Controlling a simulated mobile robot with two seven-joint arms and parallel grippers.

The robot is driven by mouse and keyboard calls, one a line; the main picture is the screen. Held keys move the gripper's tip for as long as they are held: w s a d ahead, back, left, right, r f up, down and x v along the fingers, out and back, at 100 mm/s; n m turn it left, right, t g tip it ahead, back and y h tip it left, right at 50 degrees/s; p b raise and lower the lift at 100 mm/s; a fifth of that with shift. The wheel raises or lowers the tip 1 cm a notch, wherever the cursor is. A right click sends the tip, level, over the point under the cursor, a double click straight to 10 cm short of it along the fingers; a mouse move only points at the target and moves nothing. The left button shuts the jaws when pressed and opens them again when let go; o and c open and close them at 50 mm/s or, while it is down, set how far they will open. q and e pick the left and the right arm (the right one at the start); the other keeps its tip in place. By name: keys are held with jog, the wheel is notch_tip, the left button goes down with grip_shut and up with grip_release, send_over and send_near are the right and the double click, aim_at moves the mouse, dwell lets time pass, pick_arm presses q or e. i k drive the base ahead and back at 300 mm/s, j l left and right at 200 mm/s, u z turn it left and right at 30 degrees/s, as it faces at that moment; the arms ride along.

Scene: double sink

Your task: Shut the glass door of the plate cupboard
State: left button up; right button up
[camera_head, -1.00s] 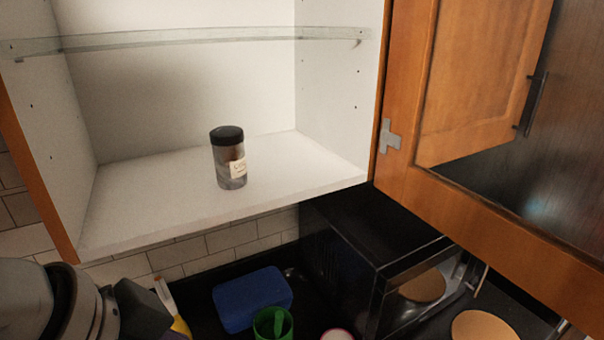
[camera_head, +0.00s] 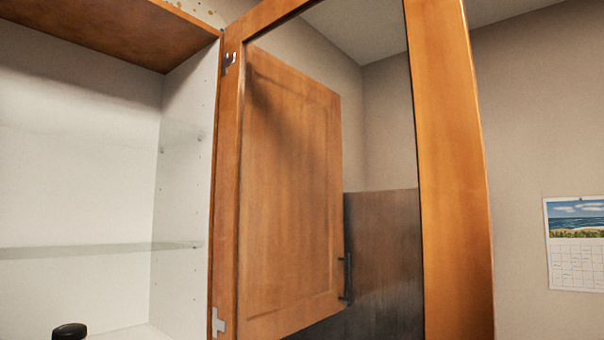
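The glass door (camera_head: 455,170) of the cupboard stands wide open, hinged at the cupboard's right side. Its wooden frame surrounds a clear pane, and another wooden cupboard door with a dark handle shows through the glass. The open cupboard (camera_head: 80,180) is at the left, white inside with glass shelves. Neither of my grippers is in the head view now.
A dark-lidded jar (camera_head: 69,331) stands low in the cupboard, mostly cut off by the picture's bottom edge. A wall calendar (camera_head: 575,245) hangs on the plain wall at the far right. The counter is out of view.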

aim_at(458, 289)
jog(key=l+u, duration=0.2)
jog(key=l, duration=0.2)
jog(key=k+l+u, duration=0.15)
jog(key=l, duration=0.3)
jog(key=l+u, duration=0.2)
jog(key=l, duration=0.2)
jog(key=k+l+u, duration=0.2)
jog(key=l, duration=0.2)
jog(key=l+u, duration=0.15)
jog(key=l, duration=0.25)
jog(key=k+l+u, duration=0.2)
jog(key=l, duration=0.15)
jog(key=k+l+u, duration=0.2)
jog(key=i+l+u, duration=0.4)
jog(key=l, duration=0.2)
jog(key=i+l+u, duration=0.2)
jog(key=l, duration=0.2)
jog(key=i+l+u, duration=0.15)
jog(key=l, duration=0.2)
jog(key=i+l+u, duration=0.2)
jog(key=l, duration=0.2)
